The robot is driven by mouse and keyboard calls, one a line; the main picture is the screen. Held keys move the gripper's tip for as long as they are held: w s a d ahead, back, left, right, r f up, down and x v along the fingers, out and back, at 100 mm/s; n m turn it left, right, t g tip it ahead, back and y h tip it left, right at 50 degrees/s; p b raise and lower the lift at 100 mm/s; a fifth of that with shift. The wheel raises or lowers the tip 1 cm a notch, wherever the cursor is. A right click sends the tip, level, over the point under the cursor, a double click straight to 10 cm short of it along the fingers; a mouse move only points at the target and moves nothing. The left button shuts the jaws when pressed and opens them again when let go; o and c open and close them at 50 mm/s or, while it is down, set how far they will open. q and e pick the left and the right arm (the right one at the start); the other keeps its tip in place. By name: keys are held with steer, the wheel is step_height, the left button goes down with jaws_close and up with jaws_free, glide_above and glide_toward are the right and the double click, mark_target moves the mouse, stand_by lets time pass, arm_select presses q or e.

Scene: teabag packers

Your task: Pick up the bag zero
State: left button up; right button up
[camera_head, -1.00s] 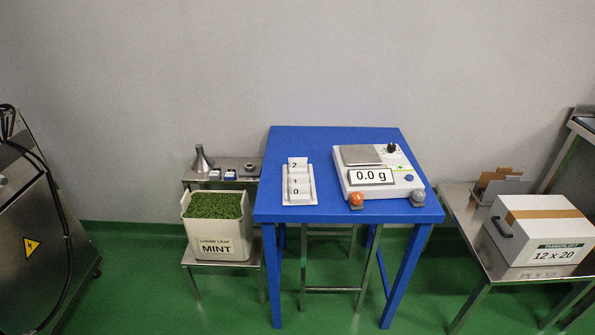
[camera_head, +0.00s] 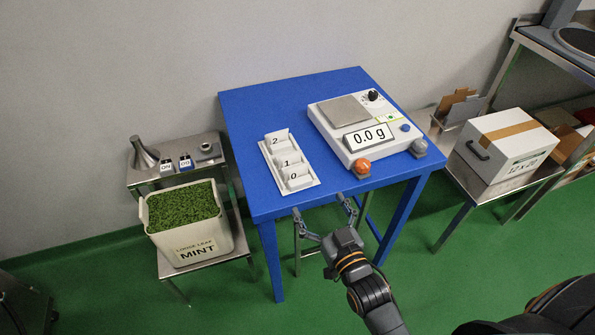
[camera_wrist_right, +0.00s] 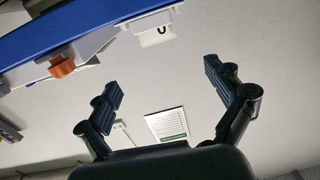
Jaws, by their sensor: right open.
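Bag zero (camera_head: 297,178) is a small white bag marked 0. It sits in the front place of a white tray (camera_head: 311,182) on the blue table, with bags 1 (camera_head: 287,162) and 2 (camera_head: 277,141) behind it. My right gripper (camera_head: 320,210) is open and empty in front of the table's front edge, below and to the right of bag zero, not touching it. In the right wrist view its two fingers (camera_wrist_right: 162,85) are spread apart, and bag zero (camera_wrist_right: 156,34) shows upside down beyond them near the top. My left gripper is not in view.
A scale (camera_head: 335,143) reading 0.0 g stands right of the tray, with an orange knob (camera_head: 362,166) at its front. A mint bin (camera_head: 192,245) is on the left and a carton (camera_head: 503,148) on the right. The blue table's (camera_head: 250,110) back left is clear.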

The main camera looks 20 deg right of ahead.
mark_target(298, 168)
steer(key=w, duration=0.5)
steer(key=w+a, duration=0.1)
steer(key=w, duration=0.1)
steer(key=shift+w+r+p, duration=0.15)
steer(key=shift+w+p, duration=0.2)
steer(key=shift+w, duration=0.5)
steer(key=w, duration=0.3)
steer(key=w+p, duration=0.1)
steer(key=w, duration=0.1)
steer(key=shift+w+a+f, duration=0.1)
steer(key=shift+f, duration=0.15)
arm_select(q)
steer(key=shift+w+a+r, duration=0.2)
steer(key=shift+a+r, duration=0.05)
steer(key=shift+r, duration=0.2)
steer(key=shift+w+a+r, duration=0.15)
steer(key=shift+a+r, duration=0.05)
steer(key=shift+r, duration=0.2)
arm_select(e)
steer(key=c, duration=0.8)
